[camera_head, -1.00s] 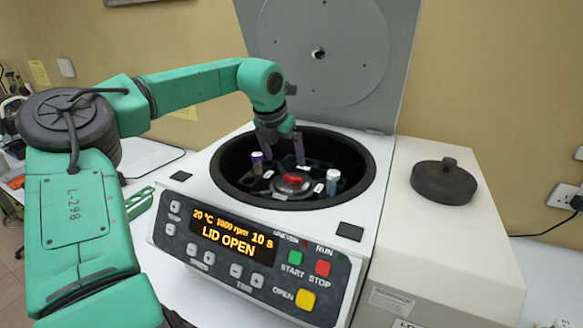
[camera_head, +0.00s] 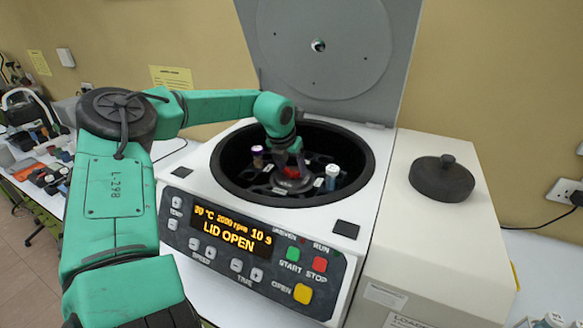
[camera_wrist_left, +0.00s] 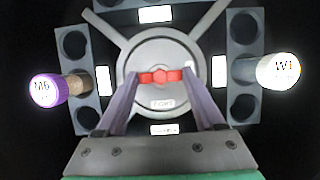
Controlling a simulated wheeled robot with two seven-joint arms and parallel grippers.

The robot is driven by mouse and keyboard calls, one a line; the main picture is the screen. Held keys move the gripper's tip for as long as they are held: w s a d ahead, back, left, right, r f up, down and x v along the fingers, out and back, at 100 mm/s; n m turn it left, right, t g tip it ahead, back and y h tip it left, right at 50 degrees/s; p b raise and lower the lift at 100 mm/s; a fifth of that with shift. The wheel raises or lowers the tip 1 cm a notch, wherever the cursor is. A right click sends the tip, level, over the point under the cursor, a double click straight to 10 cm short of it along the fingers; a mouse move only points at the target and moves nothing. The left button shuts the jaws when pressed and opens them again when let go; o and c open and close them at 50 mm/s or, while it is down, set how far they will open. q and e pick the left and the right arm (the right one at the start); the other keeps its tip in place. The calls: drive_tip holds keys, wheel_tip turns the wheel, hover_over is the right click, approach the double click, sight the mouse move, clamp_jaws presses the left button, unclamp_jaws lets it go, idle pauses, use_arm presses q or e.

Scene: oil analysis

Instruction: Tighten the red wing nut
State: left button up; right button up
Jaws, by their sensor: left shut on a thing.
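The red wing nut (camera_wrist_left: 160,76) sits at the centre of the round grey rotor hub (camera_wrist_left: 160,50) in the left wrist view. In the head view the red nut (camera_head: 293,170) is partly hidden by my gripper. My left gripper (camera_wrist_left: 159,78) is shut on the wing nut, with one finger at each end of it. It also shows in the head view (camera_head: 292,172), reaching down into the open centrifuge bowl (camera_head: 225,175). My right gripper is not in view.
A purple-capped tube (camera_wrist_left: 48,90) and a white-capped tube (camera_wrist_left: 278,71) stand in opposite rotor buckets. The centrifuge lid (camera_head: 330,50) is raised behind the bowl. A dark round knob (camera_head: 442,179) lies on the right-hand box. The display (camera_head: 225,228) reads LID OPEN.

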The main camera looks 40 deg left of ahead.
use_arm(q)
drive_tip(key=shift+f+m+h+b, duration=0.15)
drive_tip(key=shift+m+h+b, duration=0.15)
drive_tip(key=shift+m+b, duration=0.45)
drive_tip(key=shift+a+m+h+b, duration=0.15)
drive_tip(key=shift+m+h+b, duration=0.25)
drive_tip(key=shift+m+b, duration=0.55)
drive_tip(key=m+h, duration=0.1)
drive_tip(key=m, duration=0.2)
drive_tip(key=m+h, duration=0.1)
drive_tip(key=m, duration=0.1)
drive_tip(key=shift+a+m+b, duration=0.15)
drive_tip(key=shift+m+b, duration=0.15)
drive_tip(key=shift+m, duration=0.1)
drive_tip(key=m, duration=0.1)
drive_tip(key=m+g+h, duration=0.1)
drive_tip(key=m, duration=0.1)
drive_tip(key=shift+w+r+m+p, duration=0.1)
drive_tip(key=shift+r+m+p, duration=0.1)
drive_tip(key=shift+m+p, duration=0.15)
drive_tip(key=m+g+p, duration=0.1)
drive_tip(key=m, duration=0.1)
drive_tip(key=m+g+h+p, duration=0.1)
drive_tip(key=m, duration=0.2)
drive_tip(key=shift+w+a+f, duration=0.1)
